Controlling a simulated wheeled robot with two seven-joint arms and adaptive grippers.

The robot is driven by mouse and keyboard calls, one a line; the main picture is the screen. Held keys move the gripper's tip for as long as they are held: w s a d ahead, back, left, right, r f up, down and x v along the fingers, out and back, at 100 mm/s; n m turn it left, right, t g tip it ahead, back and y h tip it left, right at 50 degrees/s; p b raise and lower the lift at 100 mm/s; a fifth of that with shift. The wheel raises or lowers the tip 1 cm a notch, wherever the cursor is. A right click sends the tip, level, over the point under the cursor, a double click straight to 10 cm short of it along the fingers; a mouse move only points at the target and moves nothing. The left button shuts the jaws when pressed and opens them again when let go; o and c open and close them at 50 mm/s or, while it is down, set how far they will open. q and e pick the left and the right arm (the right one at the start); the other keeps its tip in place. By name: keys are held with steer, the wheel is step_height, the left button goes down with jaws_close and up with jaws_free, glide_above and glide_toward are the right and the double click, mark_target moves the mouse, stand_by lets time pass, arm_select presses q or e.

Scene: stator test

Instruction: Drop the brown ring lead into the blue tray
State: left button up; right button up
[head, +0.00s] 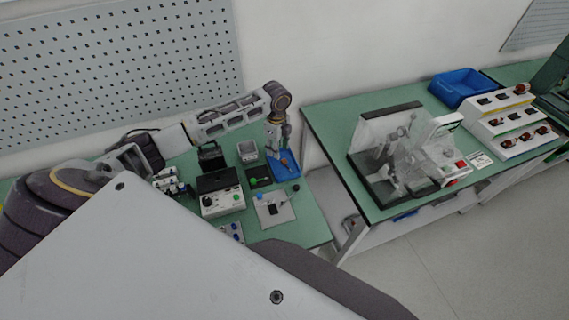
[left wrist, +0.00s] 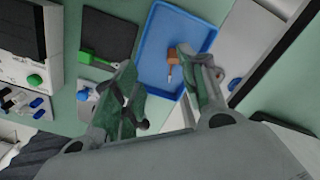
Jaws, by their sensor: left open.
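The blue tray (head: 285,168) lies near the right end of the left green table; it also shows in the left wrist view (left wrist: 157,62). In the left wrist view, the brown ring lead (left wrist: 172,68) shows as a small brown piece with a pale tip within the tray's outline, between my fingers. I cannot tell whether it rests on the tray floor or is just above it. My left gripper (head: 277,142) is over the tray, pointing down; its two fingers stand apart in the left wrist view (left wrist: 165,84). My right gripper is not in view.
On the same table are a black pad with a green clip (left wrist: 103,45), a grey plate with a blue part (head: 272,208) and a control box (head: 221,200). The right table holds a clear-covered machine (head: 400,150), a blue bin (head: 463,88) and a white stepped rack (head: 510,122).

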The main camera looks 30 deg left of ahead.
arm_select(q)
step_height(320, 180, up, 7)
stand_by(0.4)
steer(key=shift+f, duration=0.2)
stand_by(0.7)
